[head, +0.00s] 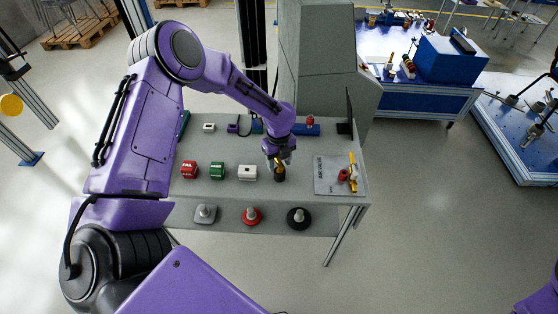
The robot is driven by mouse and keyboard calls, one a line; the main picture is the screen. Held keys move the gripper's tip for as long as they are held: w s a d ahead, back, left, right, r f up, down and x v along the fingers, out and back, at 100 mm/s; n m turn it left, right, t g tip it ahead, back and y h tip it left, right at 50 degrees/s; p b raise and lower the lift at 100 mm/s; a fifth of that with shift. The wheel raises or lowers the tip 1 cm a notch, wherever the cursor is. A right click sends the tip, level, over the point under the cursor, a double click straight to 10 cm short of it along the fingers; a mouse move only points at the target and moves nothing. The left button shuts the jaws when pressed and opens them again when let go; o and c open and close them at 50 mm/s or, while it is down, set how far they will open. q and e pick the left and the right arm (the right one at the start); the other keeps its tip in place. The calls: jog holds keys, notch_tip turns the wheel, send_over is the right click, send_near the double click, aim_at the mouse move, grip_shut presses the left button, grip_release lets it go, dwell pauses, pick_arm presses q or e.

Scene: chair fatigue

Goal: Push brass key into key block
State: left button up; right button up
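My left arm reaches from the left over the grey table. Its gripper (278,163) points down at a small dark upright piece with a brass-yellow tint (280,175), right of the white block. The fingertips are at or just above its top; I cannot tell whether they touch or grip it. The piece may be the brass key or the key block; it is too small to tell, and the gripper partly covers it. My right gripper is out of view; only a purple part of that arm shows at the lower right corner.
A red block (189,168), green block (217,171) and white block (247,173) stand in a row to the left. A panel (326,184) with a red knob and yellow lever lies at right. Knobbed grey, red and black pieces sit on the lower shelf (275,224).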

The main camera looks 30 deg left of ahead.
pick_arm(q)
notch_tip(320, 180, up, 10)
jog(key=shift+f+b, duration=0.2)
jog(key=shift+b, duration=0.85)
jog(key=shift+r, duration=0.5)
